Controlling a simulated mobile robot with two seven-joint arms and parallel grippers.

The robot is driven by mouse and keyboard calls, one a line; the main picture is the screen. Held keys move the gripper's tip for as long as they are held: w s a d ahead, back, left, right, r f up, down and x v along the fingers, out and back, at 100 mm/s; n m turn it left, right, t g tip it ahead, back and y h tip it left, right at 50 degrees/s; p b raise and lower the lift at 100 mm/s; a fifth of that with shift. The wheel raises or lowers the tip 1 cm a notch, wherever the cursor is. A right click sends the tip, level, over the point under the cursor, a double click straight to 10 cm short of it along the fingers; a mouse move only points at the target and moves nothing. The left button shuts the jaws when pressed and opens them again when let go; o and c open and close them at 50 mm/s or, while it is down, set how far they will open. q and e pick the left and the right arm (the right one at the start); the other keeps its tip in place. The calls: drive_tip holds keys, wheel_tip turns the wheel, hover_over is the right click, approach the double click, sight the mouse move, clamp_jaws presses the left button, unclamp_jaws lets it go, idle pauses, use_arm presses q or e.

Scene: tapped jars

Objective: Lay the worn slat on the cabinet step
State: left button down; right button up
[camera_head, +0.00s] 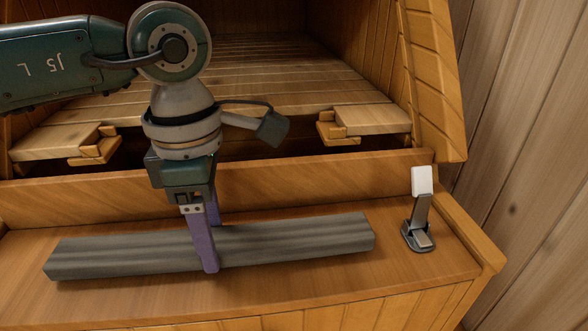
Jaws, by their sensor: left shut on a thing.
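The worn slat (300,239) is a long grey, weathered bar. It lies lengthwise along the cabinet step (385,281), the orange-brown wooden ledge at the front, tilted slightly up to the right in the picture. It looks to be on or very close to the step; I cannot tell whether it touches. My left gripper (212,248) points down with its purple fingers on either side of the slat, left of its right half, and is shut on it. The far finger is partly hidden behind the slat. My right gripper is not in view.
A small grey stand with a white top (421,205) is at the step's right end, near the slat's right end. Behind the step rises a wooden board (330,182). Behind it is a slatted interior with a gap between two short boards (370,119). A plank wall stands right.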

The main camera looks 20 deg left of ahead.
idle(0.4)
use_arm(q)
drive_tip(key=shift+c, duration=0.2)
unclamp_jaws()
wheel_tip(320, 180, up, 10)
drive_tip(key=p, duration=0.6)
drive_tip(key=shift+p, duration=0.4)
drive_tip(key=shift+f, duration=0.1)
